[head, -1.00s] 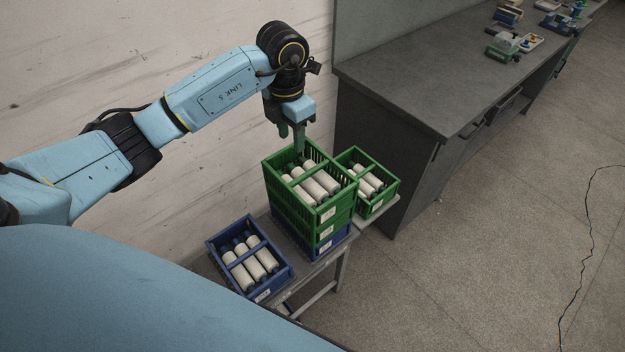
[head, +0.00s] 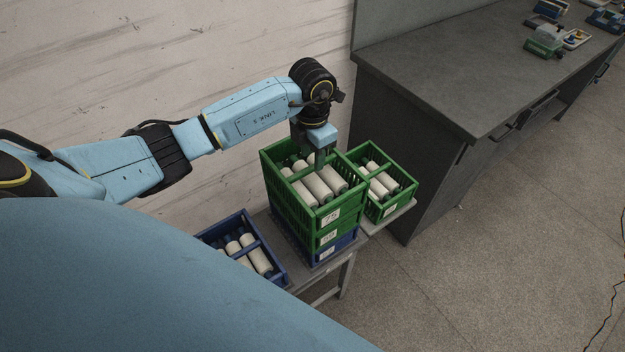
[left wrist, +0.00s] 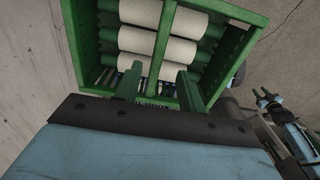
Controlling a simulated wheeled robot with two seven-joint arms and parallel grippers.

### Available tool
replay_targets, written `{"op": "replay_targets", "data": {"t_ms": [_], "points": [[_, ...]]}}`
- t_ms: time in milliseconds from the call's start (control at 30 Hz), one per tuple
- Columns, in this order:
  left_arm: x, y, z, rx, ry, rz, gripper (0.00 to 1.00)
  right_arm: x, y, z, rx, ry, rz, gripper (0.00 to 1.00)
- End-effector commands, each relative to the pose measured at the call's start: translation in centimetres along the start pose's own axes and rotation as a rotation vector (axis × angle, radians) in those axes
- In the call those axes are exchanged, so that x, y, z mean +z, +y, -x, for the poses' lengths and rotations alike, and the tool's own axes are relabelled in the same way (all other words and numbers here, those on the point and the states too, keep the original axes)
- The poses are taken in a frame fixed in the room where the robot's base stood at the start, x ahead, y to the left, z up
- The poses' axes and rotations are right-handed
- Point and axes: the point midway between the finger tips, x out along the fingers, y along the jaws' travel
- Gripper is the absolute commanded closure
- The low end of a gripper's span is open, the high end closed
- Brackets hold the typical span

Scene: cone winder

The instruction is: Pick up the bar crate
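Several crates have a cross bar, so I cannot tell which is the bar crate by bar alone. A green crate (head: 340,210) with white cones tops a stack; its green bar (left wrist: 161,50) runs across the cones in the left wrist view. My left gripper (head: 318,165) points down into this crate, hiding part of its inside. In the left wrist view the gripper's fingers (left wrist: 160,85) are apart, one on each side of the bar. I cannot tell if they touch it.
Under the top crate are another green crate (head: 332,239) and a blue one (head: 334,255). A smaller green crate (head: 399,200) stands close on the right. A blue crate (head: 277,270) is on the left of the stand (head: 345,275). A dark bench (head: 440,95) is beyond.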

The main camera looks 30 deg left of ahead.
Motion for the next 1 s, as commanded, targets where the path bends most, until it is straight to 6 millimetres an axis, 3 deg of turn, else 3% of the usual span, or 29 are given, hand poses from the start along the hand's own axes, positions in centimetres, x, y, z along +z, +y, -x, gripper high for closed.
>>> {"op": "replay_targets", "data": {"t_ms": [167,500,767,1000], "points": [[0.0,0.0,-1.2,-0.001,0.000,0.001,0.60,-0.9,0.0,0.0,0.000,0.012,0.000,0.64],[0.3,0.3,-5.7,-0.002,0.000,0.000,0.60,-1.2,0.1,0.4,0.001,0.018,0.001,0.64],[0.3,0.4,-6.0,0.001,-0.001,0.000,0.60,-1.2,0.1,0.3,0.001,0.018,0.001,0.64],[0.3,0.4,-6.0,0.000,-0.001,0.000,0.88,-1.1,0.1,0.3,0.001,0.017,0.002,0.64]]}}
